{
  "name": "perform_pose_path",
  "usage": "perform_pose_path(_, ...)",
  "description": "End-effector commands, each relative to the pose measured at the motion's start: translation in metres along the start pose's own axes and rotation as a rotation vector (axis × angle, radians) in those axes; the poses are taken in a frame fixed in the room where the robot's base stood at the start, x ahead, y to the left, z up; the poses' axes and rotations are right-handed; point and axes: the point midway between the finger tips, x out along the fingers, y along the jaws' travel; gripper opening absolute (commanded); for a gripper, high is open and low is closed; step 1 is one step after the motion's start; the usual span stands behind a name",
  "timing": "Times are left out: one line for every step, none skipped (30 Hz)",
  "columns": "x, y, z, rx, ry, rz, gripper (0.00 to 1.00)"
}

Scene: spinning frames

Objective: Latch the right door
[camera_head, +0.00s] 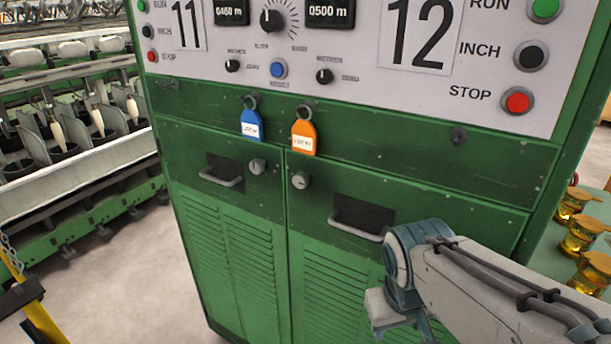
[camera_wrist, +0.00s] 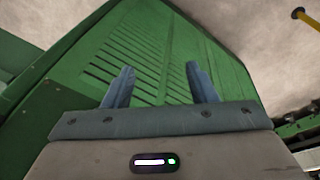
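The right door (camera_head: 342,262) is a green louvred panel on the cabinet front, and it looks closed, level with the left door (camera_head: 232,225). It has a recessed pull handle (camera_head: 357,226) and a round silver latch knob (camera_head: 300,180) near its upper left corner. My gripper (camera_head: 395,318) is in front of the right door, low and to the right of the handle; its fingers are mostly hidden or cut off there. In the wrist view my gripper (camera_wrist: 158,88) is open with two blue fingers apart and nothing between them. Behind them are green louvres (camera_wrist: 150,50).
A blue tag (camera_head: 251,124) and an orange tag (camera_head: 304,136) hang above the doors. The control panel (camera_head: 345,70) has knobs and buttons. Several amber jars (camera_head: 580,237) stand at the right. A yellow post (camera_head: 40,315) with a chain is at lower left. Floor to the left is clear.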

Motion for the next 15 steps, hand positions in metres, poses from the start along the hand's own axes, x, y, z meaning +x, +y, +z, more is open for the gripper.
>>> perform_pose_path(0.005, -0.003, -0.003, -0.110, -0.033, 0.053, 0.52)
perform_pose_path(0.006, -0.002, -0.005, -0.181, -0.052, 0.093, 0.52)
perform_pose_path(0.007, -0.002, -0.010, -0.280, -0.079, 0.152, 0.52)
perform_pose_path(0.007, -0.002, -0.015, -0.355, -0.096, 0.200, 0.52)
perform_pose_path(0.006, -0.002, -0.020, -0.429, -0.111, 0.250, 0.52)
perform_pose_path(0.004, -0.003, -0.028, -0.525, -0.128, 0.317, 0.52)
perform_pose_path(0.002, -0.004, -0.035, -0.596, -0.140, 0.370, 0.52)
perform_pose_path(-0.001, -0.006, -0.043, -0.662, -0.148, 0.424, 0.52)
perform_pose_path(-0.005, -0.010, -0.053, -0.750, -0.156, 0.497, 0.52)
perform_pose_path(-0.008, -0.014, -0.063, -0.815, -0.159, 0.554, 0.52)
perform_pose_path(-0.013, -0.019, -0.072, -0.876, -0.159, 0.612, 0.52)
perform_pose_path(-0.019, -0.027, -0.085, -0.954, -0.155, 0.692, 0.52)
perform_pose_path(-0.024, -0.035, -0.094, -1.012, -0.150, 0.753, 0.52)
perform_pose_path(-0.030, -0.044, -0.104, -1.065, -0.142, 0.814, 0.52)
perform_pose_path(-0.038, -0.057, -0.116, -1.132, -0.126, 0.899, 0.52)
